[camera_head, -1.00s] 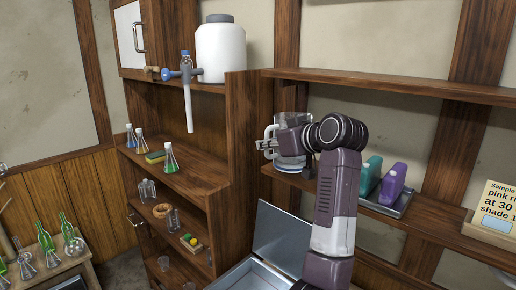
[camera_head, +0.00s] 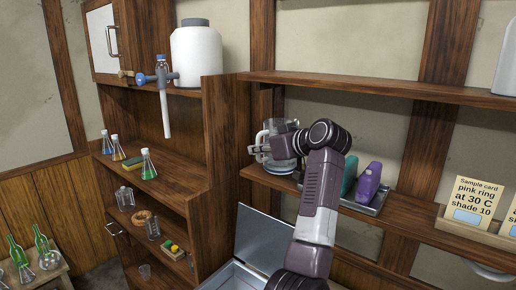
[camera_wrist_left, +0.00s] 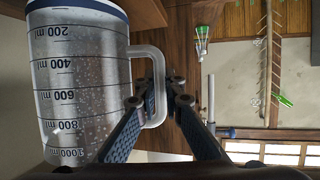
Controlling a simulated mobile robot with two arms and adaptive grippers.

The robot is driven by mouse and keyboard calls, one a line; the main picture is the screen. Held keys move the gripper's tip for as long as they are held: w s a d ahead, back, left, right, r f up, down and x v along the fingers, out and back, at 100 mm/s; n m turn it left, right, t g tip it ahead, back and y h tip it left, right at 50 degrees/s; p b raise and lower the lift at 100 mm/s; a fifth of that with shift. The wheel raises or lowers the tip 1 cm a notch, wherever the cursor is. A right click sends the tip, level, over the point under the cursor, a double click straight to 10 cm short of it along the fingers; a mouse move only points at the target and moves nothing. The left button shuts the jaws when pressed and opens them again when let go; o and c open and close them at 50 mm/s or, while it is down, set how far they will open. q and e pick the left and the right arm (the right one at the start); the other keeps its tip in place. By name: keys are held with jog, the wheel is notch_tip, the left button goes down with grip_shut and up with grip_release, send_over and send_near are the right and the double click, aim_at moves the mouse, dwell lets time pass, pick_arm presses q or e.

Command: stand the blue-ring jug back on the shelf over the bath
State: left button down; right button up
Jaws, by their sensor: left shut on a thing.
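The clear jug (camera_head: 284,146) has a blue ring round its base and stands upright at the left end of the lower wall shelf (camera_head: 410,208), above the open metal bath (camera_head: 255,274). Whether its base touches the shelf, I cannot tell. My left gripper (camera_head: 262,149) is shut on the jug's handle. In the left wrist view the jug (camera_wrist_left: 80,90) appears upside down, with its blue ring at the top and its volume marks showing. The gripper's fingers (camera_wrist_left: 165,98) lie on either side of the handle there. My right gripper is out of view.
A tray with teal (camera_head: 349,174) and purple (camera_head: 368,183) bottles stands right of the jug, partly behind my arm. The sample card (camera_head: 476,200) is farther right. The upper shelf (camera_head: 380,88) overhangs the jug. A wooden cabinet (camera_head: 228,150) borders it on the left.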

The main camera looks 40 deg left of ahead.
pick_arm(q)
jog(key=shift+f, duration=0.3)
dwell(0.4)
jog(key=c, duration=0.8)
grip_release()
jog(key=shift+d, duration=0.15)
jog(key=shift+d+r, duration=0.1)
jog(key=shift+s+d+r+p, duration=0.1)
jog(key=shift+d+r+p, duration=0.2)
jog(key=shift+d, duration=0.25)
jog(key=shift+d, duration=0.35)
jog(key=shift+p+v, duration=0.7)
jog(key=shift+v, duration=0.4)
jog(key=shift+d+r, duration=0.1)
jog(key=shift+d, duration=0.15)
